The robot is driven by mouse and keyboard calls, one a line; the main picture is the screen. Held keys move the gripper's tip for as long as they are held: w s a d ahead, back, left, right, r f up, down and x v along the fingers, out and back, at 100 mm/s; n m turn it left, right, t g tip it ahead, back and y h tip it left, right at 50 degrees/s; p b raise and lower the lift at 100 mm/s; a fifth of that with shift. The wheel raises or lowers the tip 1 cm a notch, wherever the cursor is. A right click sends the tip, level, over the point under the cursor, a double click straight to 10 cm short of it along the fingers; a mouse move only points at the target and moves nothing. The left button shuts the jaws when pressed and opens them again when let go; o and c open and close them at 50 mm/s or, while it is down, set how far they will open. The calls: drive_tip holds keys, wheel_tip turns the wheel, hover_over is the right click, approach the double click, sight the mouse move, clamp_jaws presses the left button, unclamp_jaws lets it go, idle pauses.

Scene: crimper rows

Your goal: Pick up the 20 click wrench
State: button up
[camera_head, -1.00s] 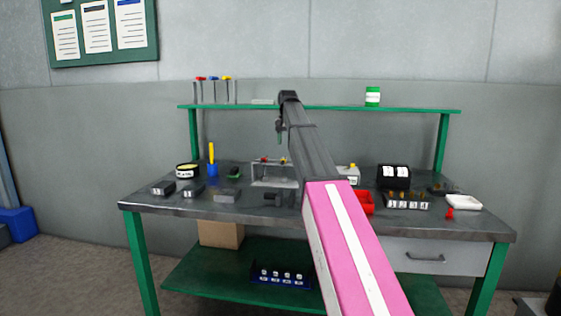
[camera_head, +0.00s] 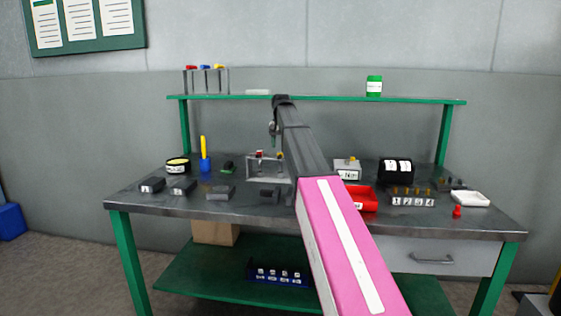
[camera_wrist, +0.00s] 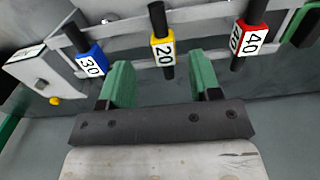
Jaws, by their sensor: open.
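The 20 click wrench (camera_wrist: 162,49) shows in the wrist view as a black handle with a yellow block labelled 20, hanging in a metal rack between two others. My gripper (camera_wrist: 161,80) is open, with its two green fingers apart. In the wrist view the yellow block appears between and just beyond the fingertips, and nothing is held. In the head view my gripper (camera_head: 273,132) is above the bench in front of the rack (camera_head: 253,169), which shows small red and yellow tops; my arm hides part of it.
The blue 30 wrench (camera_wrist: 91,62) and red 40 wrench (camera_wrist: 249,40) flank the 20 wrench closely. A grey box with a yellow knob (camera_head: 347,169) and a red bin (camera_head: 362,198) stand right of the rack. A green shelf (camera_head: 330,100) runs above the bench (camera_head: 150,207).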

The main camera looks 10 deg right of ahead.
sight(281, 152)
drive_tip(key=f, duration=0.4)
drive_tip(key=shift+w+a+f, duration=0.1)
drive_tip(key=shift+w+f, duration=0.25)
clamp_jaws()
drive_tip(key=shift+r, duration=0.2)
